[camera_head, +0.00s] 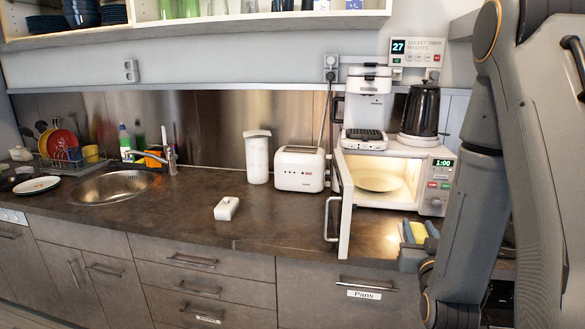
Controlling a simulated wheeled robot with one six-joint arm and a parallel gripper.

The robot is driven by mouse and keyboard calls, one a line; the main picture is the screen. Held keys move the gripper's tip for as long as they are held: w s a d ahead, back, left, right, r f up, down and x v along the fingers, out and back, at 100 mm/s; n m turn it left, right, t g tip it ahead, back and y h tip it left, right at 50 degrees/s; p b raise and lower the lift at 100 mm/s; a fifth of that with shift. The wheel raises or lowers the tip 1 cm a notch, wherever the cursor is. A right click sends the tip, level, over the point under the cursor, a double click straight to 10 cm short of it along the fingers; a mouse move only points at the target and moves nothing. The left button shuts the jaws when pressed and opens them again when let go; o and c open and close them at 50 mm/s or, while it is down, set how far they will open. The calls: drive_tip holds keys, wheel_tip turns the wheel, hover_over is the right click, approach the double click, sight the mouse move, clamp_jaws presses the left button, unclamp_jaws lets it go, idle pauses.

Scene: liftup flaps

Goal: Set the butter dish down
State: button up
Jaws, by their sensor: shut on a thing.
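My gripper (418,248) is at the counter's front edge, in front of the open microwave. It is shut on a small pale item with a yellow part (415,232), which looks like the butter dish with butter. The fingers and arm hide much of it, and I cannot tell whether it touches the counter. A small white lidded-looking piece (226,208) lies alone on the dark counter (285,215), left of the microwave; it may be the dish's cover.
The microwave (437,185) is lit inside, with a round plate (379,181). Its door (346,215) stands open toward the front. A toaster (299,169), white canister (257,157) and sink (115,186) are further left. A coffee maker (367,105) and kettle (420,110) stand on the microwave.

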drive_tip(key=shift+w+a+f, duration=0.1)
drive_tip(key=shift+a+f, duration=0.05)
drive_tip(key=shift+f, duration=0.1)
drive_tip(key=s+a+f+n+y, duration=0.1)
drive_tip(key=a+f+y, duration=0.1)
drive_tip(key=a+f, duration=0.4)
drive_tip(key=a+f+n+y, duration=0.1)
drive_tip(key=a+f, duration=0.4)
drive_tip(key=f, duration=0.7)
drive_tip(key=shift+s+a+y, duration=0.35)
drive_tip(key=shift+s+y, duration=0.05)
